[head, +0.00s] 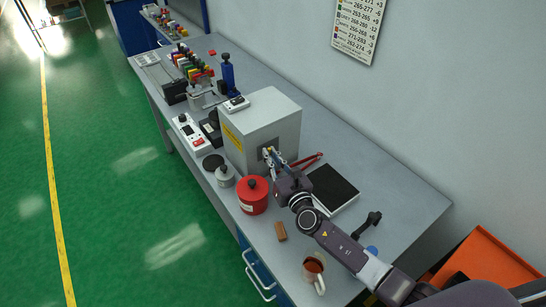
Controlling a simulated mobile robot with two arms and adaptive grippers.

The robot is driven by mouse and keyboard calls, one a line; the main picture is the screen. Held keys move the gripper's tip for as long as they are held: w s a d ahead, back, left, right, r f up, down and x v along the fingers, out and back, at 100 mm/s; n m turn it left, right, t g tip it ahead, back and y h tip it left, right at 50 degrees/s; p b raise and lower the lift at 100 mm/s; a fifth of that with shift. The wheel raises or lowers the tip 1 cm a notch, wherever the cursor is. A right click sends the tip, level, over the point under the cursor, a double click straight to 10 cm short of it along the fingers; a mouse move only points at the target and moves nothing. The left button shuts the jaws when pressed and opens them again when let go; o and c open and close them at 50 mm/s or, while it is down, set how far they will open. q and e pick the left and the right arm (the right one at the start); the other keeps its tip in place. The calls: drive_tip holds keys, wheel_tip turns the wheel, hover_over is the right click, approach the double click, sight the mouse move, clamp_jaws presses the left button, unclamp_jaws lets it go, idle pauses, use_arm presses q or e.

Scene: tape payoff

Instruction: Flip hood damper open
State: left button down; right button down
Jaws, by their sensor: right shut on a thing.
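A light grey box (265,110) with a yellow label on its left side stands on the bench; it looks like the hood, though no damper is clearly marked. My right gripper (270,155) reaches from the lower right to the box's near face. Its fingers are shut on a small part at a dark spot on that face, probably the damper lever. The fingers cover most of that part, so its position cannot be told. My left gripper is not in view.
The grey bench (405,202) holds a red canister (253,197), a small grey weight-like pot (225,177), a dark flat pad (334,189), red-handled pliers (308,160), a brown block (280,231) and a mug (314,268). Colored spools (190,65) stand behind. The wall bounds the right.

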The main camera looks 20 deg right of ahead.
drive_tip(key=shift+s+a+f+n, duration=0.1)
drive_tip(key=shift+a+f+n, duration=0.15)
drive_tip(key=shift+n, duration=0.25)
drive_tip(key=c, duration=2.1)
unclamp_jaws()
drive_tip(key=shift+r, duration=0.15)
drive_tip(key=s, duration=0.4)
drive_tip(key=s+d, duration=0.1)
drive_tip(key=s, duration=0.3)
drive_tip(key=s+d, duration=0.1)
drive_tip(key=s, duration=0.3)
